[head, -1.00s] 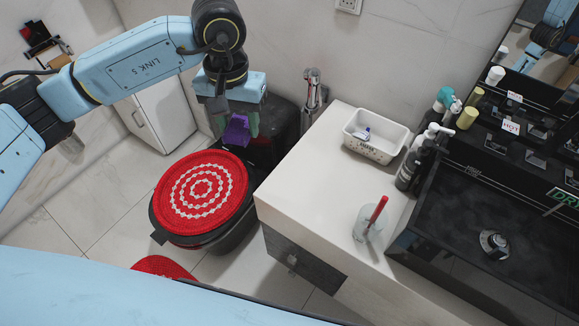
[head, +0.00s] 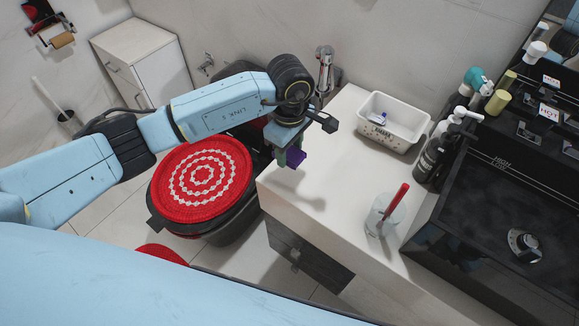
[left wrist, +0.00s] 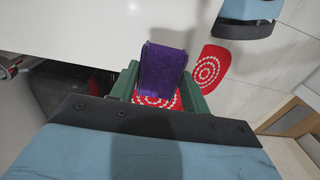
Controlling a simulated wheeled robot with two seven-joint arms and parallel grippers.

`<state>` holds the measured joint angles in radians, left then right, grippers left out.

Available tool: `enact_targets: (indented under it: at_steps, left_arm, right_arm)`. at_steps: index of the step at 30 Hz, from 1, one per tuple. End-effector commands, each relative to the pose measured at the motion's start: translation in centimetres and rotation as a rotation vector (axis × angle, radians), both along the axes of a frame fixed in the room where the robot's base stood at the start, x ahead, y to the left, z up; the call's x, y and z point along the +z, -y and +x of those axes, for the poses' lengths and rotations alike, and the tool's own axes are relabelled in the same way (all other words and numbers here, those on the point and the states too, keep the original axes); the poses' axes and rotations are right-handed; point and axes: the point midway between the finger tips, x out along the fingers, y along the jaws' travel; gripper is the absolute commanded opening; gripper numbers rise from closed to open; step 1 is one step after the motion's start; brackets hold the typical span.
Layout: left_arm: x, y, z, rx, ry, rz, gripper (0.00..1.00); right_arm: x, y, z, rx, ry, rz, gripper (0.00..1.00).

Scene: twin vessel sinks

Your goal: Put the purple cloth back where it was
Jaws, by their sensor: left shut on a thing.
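The purple cloth (head: 295,158) is a small folded piece held in my left gripper (head: 290,155). The gripper is shut on it, above the near left corner of the white counter (head: 315,185). In the left wrist view the cloth (left wrist: 163,68) stands between the two green fingers, with the red toilet cover and a red mat behind it. Whether the cloth touches the counter cannot be told from these views. My right gripper does not show.
A white basket (head: 388,125), a glass with a red toothbrush (head: 385,215) and dark pump bottles (head: 433,155) stand on the counter. The toilet with its red patterned cover (head: 200,183) is to the left. The counter's left middle is clear.

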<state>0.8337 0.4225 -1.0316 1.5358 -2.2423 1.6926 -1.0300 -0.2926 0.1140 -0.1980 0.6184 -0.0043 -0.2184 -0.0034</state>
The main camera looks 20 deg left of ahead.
Motion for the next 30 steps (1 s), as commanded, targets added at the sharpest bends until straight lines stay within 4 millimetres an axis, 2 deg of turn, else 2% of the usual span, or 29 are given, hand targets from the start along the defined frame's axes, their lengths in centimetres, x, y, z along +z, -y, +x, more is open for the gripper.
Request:
enact_targets:
  at_steps: [3, 8, 15, 27, 28, 30]
  left_arm:
    - [-1.8, 0.0, -0.1, -0.001, -0.002, 0.000, 0.25]
    - [-2.8, 0.0, 0.0, -0.002, 0.000, 0.000, 0.25]
    - [-5.9, 0.0, -0.1, -0.003, -0.002, -0.002, 0.25]
    - [-6.3, 0.0, 0.0, -0.004, 0.001, 0.000, 0.25]
    - [-6.3, 0.0, 0.0, -0.004, 0.001, 0.000, 0.47]
    - [-6.2, 0.0, 0.0, -0.004, 0.001, 0.000, 0.57]
  right_arm:
    - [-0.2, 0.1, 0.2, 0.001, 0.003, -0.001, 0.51]
    - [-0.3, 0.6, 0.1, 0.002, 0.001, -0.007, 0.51]
    - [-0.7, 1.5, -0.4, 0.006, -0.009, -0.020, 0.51]
    - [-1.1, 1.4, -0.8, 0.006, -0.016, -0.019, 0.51]
    - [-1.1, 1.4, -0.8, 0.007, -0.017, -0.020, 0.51]
    - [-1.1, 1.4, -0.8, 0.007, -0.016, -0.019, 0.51]
